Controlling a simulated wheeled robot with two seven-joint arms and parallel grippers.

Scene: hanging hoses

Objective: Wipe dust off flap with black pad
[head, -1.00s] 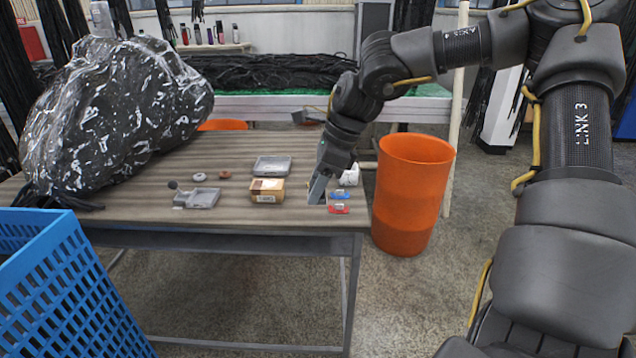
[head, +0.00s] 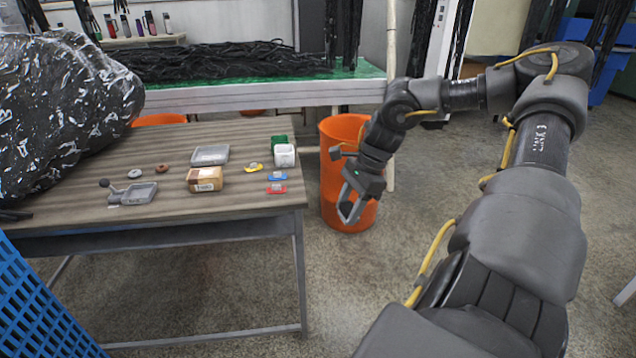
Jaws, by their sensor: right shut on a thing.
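My right gripper (head: 349,214) hangs in front of the orange bin, to the right of the table and clear of its edge. It is shut on the black pad, which barely shows against the dark fingers. On the table lie a grey shallow piece with a round-knobbed lever (head: 138,194) and a flat grey piece (head: 210,155). I cannot tell which of them is the flap, and dust is too small to make out. My left gripper is out of view.
A yellow pad (head: 253,168), a blue pad (head: 278,176) and a red pad (head: 276,189) lie near the right edge of the table (head: 100,213). A cardboard box (head: 205,180) and white cup (head: 284,156) stand nearby. The orange bin (head: 333,165) stands right of the table. A wrapped black bundle (head: 60,100) fills the left.

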